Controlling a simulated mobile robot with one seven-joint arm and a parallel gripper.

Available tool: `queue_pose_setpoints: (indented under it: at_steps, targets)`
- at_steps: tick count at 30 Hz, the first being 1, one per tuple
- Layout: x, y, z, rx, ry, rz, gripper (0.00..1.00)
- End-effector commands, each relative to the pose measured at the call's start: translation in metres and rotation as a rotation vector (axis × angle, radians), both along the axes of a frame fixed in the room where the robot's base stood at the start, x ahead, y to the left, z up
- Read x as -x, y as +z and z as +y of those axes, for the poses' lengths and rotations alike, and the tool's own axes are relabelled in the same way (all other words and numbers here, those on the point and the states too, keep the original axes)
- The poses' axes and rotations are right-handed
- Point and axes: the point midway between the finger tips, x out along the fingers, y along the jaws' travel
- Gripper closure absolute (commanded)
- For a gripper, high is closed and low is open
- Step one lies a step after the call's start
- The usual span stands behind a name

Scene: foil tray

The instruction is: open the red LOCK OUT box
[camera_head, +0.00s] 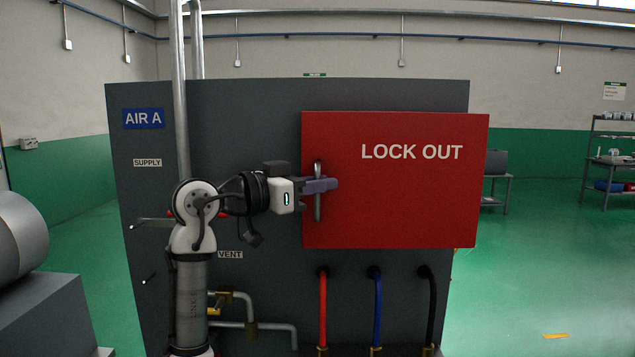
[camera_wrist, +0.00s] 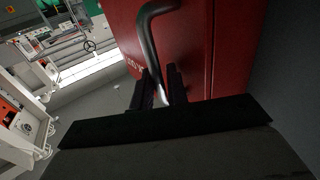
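The red LOCK OUT box (camera_head: 410,205) is mounted on the front of a dark grey panel. Its front looks closed. A vertical metal handle (camera_head: 318,207) stands near the left edge of its front. My gripper (camera_head: 322,185) reaches in from the left, with its purple fingers at the handle's middle. In the wrist view, the bent handle (camera_wrist: 148,45) runs down between my two dark fingers (camera_wrist: 163,88), which look closed on it. The red box (camera_wrist: 190,45) lies just beyond, with a dark seam along its edge. The finger contact surfaces are hidden.
The grey panel (camera_head: 240,110) carries AIR A, SUPPLY and VENT labels, with pipes and valves at its left. Red (camera_head: 323,300), blue (camera_head: 377,300) and black (camera_head: 432,300) hoses hang below the box. The green floor (camera_head: 540,270) at right is mostly clear.

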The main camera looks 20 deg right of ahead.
Motion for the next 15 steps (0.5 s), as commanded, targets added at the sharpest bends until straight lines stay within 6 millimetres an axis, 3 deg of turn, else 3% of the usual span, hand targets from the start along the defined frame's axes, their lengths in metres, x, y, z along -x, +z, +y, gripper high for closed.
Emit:
queue_pose_setpoints:
  at_steps: [2,5,15]
  targets:
    - [-0.0001,-0.0001,0.0001,0.0,0.0,0.0,0.87]
    - [0.0,-0.0001,0.0002,0.0,0.0,0.0,1.0]
    - [0.0009,-0.0002,0.0006,0.0,0.003,0.0,1.0]
